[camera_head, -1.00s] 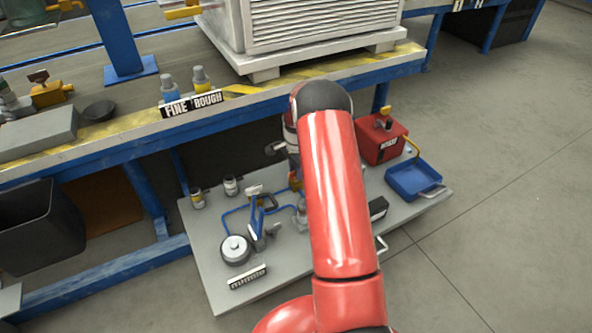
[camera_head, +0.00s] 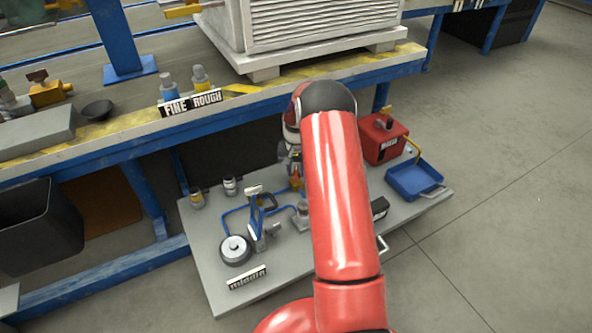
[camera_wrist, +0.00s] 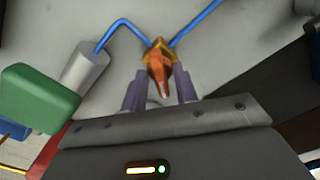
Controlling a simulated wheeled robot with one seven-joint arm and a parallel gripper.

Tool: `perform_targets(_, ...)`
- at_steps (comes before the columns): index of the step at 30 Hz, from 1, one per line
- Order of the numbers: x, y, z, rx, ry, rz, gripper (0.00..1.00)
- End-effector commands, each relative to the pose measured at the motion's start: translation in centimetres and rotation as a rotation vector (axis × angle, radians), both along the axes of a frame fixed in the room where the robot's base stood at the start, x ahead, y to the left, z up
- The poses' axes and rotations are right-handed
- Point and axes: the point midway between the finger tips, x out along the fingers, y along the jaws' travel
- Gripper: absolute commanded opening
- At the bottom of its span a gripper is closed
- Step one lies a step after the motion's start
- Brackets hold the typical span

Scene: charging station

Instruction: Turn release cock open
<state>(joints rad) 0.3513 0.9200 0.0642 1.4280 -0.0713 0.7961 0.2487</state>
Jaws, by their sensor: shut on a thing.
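The release cock (camera_wrist: 157,56) is a small brass body with an orange lever, joined to blue tubing on both sides in the wrist view. My gripper (camera_wrist: 160,88) has its two purple-grey fingers on either side of the lever and is shut on it. In the head view the cock (camera_head: 296,183) shows as a small orange spot on the grey panel, just below my gripper (camera_head: 293,168). My arm hides part of the panel there, and the fingers are too small to make out.
A grey cylinder (camera_wrist: 84,66) and a green block (camera_wrist: 39,98) are left of the cock. A red box (camera_head: 383,140) stands behind. The workbench edge (camera_head: 130,125) overhangs the panel's back.

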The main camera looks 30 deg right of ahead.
Motion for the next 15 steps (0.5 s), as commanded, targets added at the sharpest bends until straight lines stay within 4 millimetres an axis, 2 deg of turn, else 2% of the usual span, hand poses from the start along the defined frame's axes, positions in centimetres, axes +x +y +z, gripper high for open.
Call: perform_targets(15, 0.01, -0.03, 0.10, 0.000, 0.000, 0.418, 0.07)
